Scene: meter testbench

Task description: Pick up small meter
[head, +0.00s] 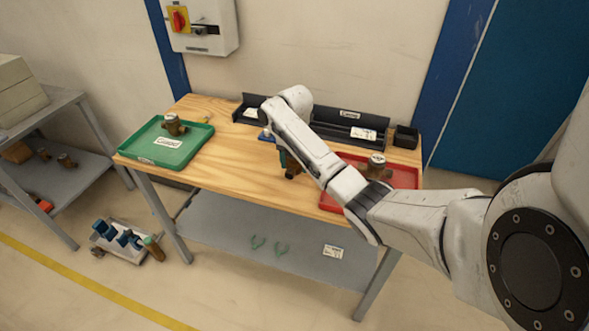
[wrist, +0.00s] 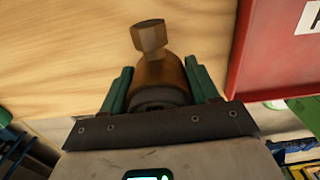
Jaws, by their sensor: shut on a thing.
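A brass-brown meter (wrist: 160,74) with a hexagonal end sits between the two green fingers of my gripper (wrist: 160,82), which are shut on it. In the head view the held meter (head: 293,171) is mostly hidden by my arm. It is over the middle of the wooden table (head: 235,155), left of the red tray; I cannot tell whether it touches the wood. Another brass meter (head: 173,125) stands in the green tray (head: 150,152) on the left. A further one (head: 377,168) stands in the red tray (head: 404,177), partly behind my arm.
A dark organiser (head: 375,122) with labels and a small black box (head: 405,136) line the table's back. In the wrist view the red tray's edge (wrist: 238,65) is close on the right. The table between the green tray and my gripper is clear.

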